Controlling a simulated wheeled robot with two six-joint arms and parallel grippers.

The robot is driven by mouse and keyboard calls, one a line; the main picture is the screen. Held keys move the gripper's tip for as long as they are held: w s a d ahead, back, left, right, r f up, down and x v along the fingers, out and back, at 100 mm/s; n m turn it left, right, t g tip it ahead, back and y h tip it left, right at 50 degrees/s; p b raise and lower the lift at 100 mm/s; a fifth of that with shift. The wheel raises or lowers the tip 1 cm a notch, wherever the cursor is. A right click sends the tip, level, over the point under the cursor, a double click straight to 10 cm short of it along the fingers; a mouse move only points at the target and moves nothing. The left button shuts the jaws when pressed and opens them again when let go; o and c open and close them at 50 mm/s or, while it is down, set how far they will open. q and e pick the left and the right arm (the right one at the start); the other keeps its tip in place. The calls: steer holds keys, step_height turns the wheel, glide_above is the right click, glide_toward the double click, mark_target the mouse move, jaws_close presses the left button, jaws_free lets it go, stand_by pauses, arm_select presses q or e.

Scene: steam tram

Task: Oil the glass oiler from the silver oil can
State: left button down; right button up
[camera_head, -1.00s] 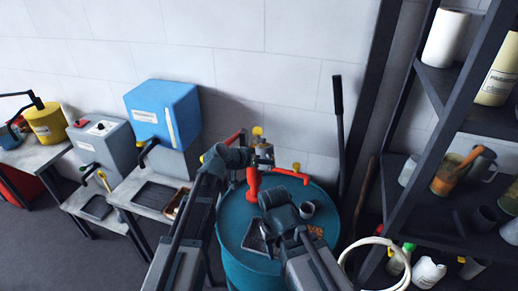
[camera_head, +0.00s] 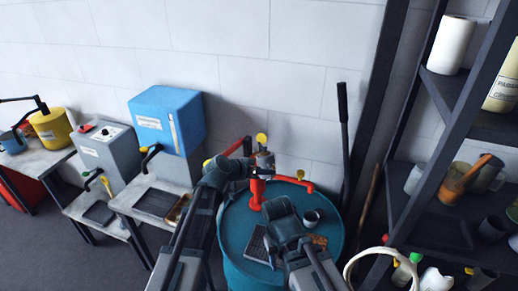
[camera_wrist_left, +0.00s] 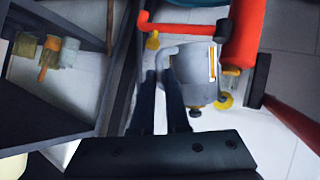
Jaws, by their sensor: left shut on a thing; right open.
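The silver oil can (camera_wrist_left: 195,72) is a round grey metal body with a curved handle in the left wrist view. In the head view its top (camera_head: 264,160) shows just beyond my left gripper (camera_head: 255,170), beside the red pump. My left gripper (camera_wrist_left: 170,85) is shut on the can's handle. My right gripper (camera_head: 278,210) is over the teal drum, apart from the can; its fingertips are largely hidden by its own wrist, and it holds nothing that I can see. I cannot make out a glass oiler for certain in either view.
A blue cabinet (camera_head: 165,118) stands on a bench at left. The dark shelf rack (camera_head: 440,200) with jars is at right. A pale hose (camera_head: 365,255) lies below.

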arm_select(q)
steer(key=shift+r, duration=0.1)
steer(key=shift+w+r+n+g+p, duration=0.1)
steer(key=shift+r+n+g+p, duration=0.25)
steer(key=shift+r+p, duration=0.65)
steer(key=shift+f+p, duration=0.1)
steer(key=shift+p, duration=0.25)
stand_by(0.4)
steer(key=shift+w+r+g+p, duration=0.1)
steer(key=shift+r+g+p, duration=0.2)
steer(key=shift+p, duration=0.2)
stand_by(0.3)
steer(key=shift+r, duration=0.1)
steer(key=shift+w+a+r+p, duration=0.1)
steer(key=shift+r+p, duration=0.3)
steer(key=shift+p, duration=0.2)
steer(key=shift+r, duration=0.1)
stand_by(0.8)
